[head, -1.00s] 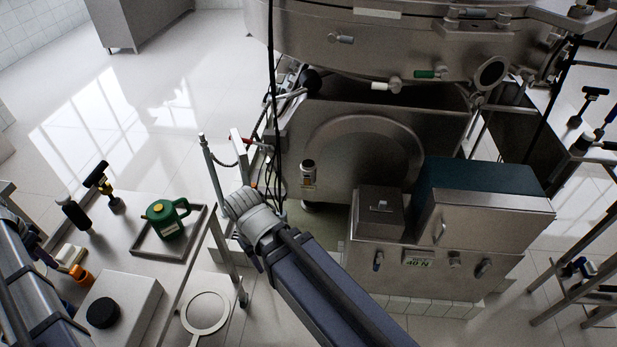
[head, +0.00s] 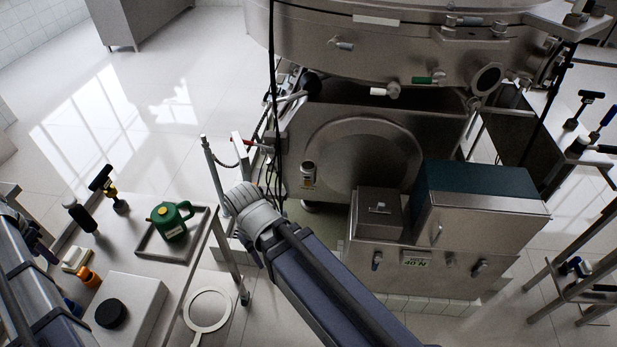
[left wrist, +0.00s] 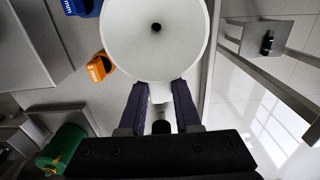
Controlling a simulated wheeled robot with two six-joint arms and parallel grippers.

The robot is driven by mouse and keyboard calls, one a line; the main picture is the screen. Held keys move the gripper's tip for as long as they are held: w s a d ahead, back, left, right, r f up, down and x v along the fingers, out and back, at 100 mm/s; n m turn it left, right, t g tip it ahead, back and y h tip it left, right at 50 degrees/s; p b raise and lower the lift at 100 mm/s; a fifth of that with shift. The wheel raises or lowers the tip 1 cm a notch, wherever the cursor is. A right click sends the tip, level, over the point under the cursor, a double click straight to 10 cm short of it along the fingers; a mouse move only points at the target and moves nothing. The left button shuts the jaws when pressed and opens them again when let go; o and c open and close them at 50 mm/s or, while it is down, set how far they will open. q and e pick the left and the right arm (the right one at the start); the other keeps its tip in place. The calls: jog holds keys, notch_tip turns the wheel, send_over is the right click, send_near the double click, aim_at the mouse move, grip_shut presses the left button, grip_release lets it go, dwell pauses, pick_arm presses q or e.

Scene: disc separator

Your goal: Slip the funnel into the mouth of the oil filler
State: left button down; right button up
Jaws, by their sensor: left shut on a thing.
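My left gripper (left wrist: 160,98) is shut on the white funnel (left wrist: 155,45). The left wrist view looks onto the funnel's round wide bowl, with its small dark hole in the middle. In the head view my left gripper (head: 40,250) is at the left edge, partly hidden by my arm, and I cannot make out the funnel there. The oil filler looks to be the short metal neck with a dark round mouth and a yellow label (head: 308,172) on the machine. It is well to the right of my left gripper. My right forearm reaches towards the machine; its fingers are not visible.
A green can (head: 170,220) stands in a shallow tray (head: 147,253) on the table. An orange measure (head: 88,277), a white box with a black knob (head: 140,290) and dark-handled tools (head: 103,180) are nearby. A metal post (head: 213,177) stands between table and machine.

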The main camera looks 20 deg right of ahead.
pick_arm(q)
jog(key=shift+r+p, duration=2.3)
jog(key=shift+r, duration=0.2)
jog(key=shift+f, duration=0.15)
